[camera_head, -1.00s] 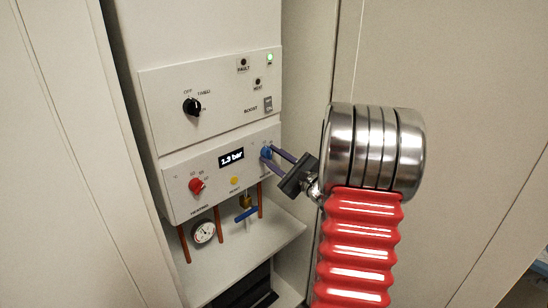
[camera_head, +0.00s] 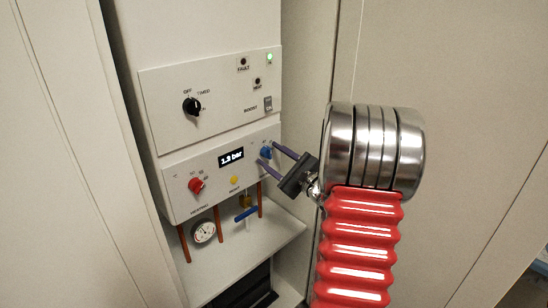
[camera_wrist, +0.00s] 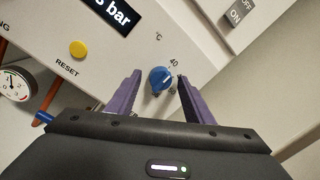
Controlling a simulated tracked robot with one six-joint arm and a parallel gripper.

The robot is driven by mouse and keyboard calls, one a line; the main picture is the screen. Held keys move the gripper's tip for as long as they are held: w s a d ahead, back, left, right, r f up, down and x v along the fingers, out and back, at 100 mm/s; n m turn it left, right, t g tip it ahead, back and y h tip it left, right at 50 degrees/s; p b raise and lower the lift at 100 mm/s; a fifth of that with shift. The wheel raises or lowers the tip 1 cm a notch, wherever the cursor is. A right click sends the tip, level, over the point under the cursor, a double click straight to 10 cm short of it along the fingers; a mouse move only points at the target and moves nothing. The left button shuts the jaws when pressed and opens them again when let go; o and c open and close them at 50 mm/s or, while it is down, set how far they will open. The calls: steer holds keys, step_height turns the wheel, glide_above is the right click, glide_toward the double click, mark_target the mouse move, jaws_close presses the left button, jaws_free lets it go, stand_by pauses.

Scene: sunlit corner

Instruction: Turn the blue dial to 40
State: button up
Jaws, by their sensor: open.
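The blue dial (camera_head: 266,152) is at the right end of the lower control panel. In the wrist view, the blue dial (camera_wrist: 160,79) sits between the two purple fingers, with a clear gap on the left and a small one on the right. Its white mark points to the right, just below the printed 40 (camera_wrist: 173,62); another number lower down is partly hidden. My gripper (camera_head: 268,155) is open in front of the dial and holds nothing. The wrist view shows both fingers of my gripper (camera_wrist: 158,76) apart.
A red dial (camera_head: 196,185), a yellow reset button (camera_head: 234,180) and a display reading 1.3 bar (camera_head: 231,157) are on the same panel. A black knob (camera_head: 192,106) is above. A gauge (camera_head: 203,231), pipes and a blue-handled valve (camera_head: 246,214) are below.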

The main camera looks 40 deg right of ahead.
steer(key=shift+s, duration=0.15)
steer(key=s, duration=1.3)
steer(key=shift+s+f, duration=0.25)
steer(key=shift+f, duration=0.2)
steer(key=shift+a, duration=0.1)
